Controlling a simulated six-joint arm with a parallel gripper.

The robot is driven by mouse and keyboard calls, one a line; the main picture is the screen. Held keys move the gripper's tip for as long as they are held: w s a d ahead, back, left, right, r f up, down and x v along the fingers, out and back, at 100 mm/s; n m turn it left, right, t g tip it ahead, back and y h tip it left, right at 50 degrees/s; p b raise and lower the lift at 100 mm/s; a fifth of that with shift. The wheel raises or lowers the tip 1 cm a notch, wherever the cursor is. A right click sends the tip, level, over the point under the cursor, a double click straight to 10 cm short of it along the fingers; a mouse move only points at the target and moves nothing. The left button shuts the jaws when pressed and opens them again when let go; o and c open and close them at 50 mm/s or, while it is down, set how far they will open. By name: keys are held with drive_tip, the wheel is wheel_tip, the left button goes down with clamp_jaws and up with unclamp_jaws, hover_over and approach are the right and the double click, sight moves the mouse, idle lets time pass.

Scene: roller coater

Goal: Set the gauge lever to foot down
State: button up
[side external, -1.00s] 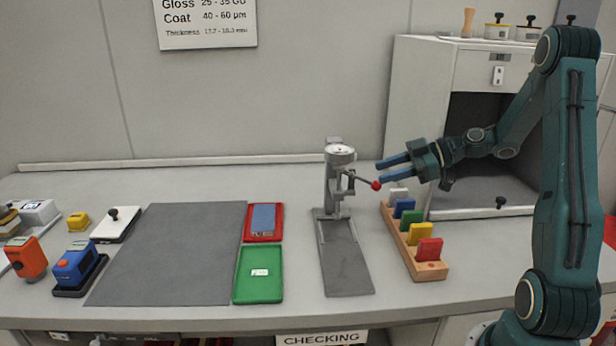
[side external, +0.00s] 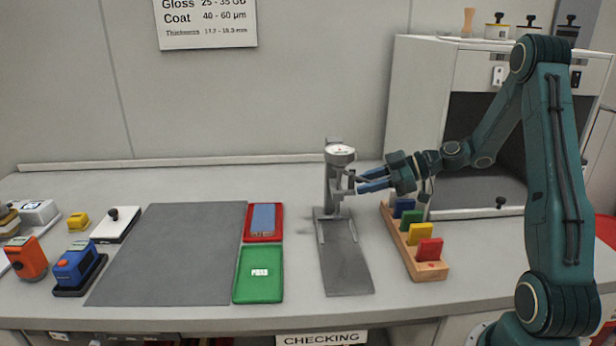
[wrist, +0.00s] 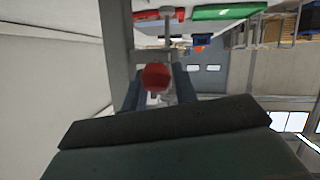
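The grey thickness gauge (side external: 333,185) stands upright on its stand, with a round dial on top, in the side view. Its lever ends in a red ball knob (wrist: 156,77), which shows in the wrist view between my two blue fingers. My gripper (side external: 361,182) is at the right side of the gauge, fingers pointing left at the lever. The fingers look open around the knob, with a gap visible at its right. In the side view the fingers hide the knob and most of the lever, so its angle is unclear.
A wooden rack (side external: 429,268) with coloured blocks stands just right of the gauge, below my gripper. A red tray (side external: 249,237) and a green tray (side external: 259,289) lie to the left. A grey mat (side external: 165,255) is clear. A white cabinet (side external: 415,100) stands behind.

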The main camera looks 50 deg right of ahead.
sight(367, 181)
clamp_jaws()
drive_tip(key=shift+d, duration=0.15)
idle(0.5)
drive_tip(key=shift+s+d+r+g+h, duration=0.15)
drive_tip(key=shift+r+g+h, duration=0.35)
drive_tip(key=shift+g+h, duration=0.4)
drive_tip(key=shift+r+n+g+h, duration=0.3)
drive_tip(key=shift+r+g+h, duration=0.4)
drive_tip(key=shift+g+h, duration=0.4)
drive_tip(key=shift+r+g+h, duration=0.3)
drive_tip(key=shift+g+h, duration=0.3)
drive_tip(key=shift+g, duration=0.1)
drive_tip(key=shift+r+g+h, duration=0.3)
drive_tip(key=shift+g+h, duration=0.3)
drive_tip(key=shift+g, duration=0.1)
drive_tip(key=shift+w+r, duration=0.15)
drive_tip(key=shift+w, duration=0.05)
drive_tip(key=shift+w+a+r+g+h, duration=0.1)
drive_tip(key=shift+r+g+h, duration=0.15)
drive_tip(key=shift+g+h, duration=0.35)
drive_tip(key=shift+w+a+r+g+h, duration=0.1)
drive_tip(key=shift+r+g+h, duration=0.1)
drive_tip(key=shift+g+h, duration=0.4)
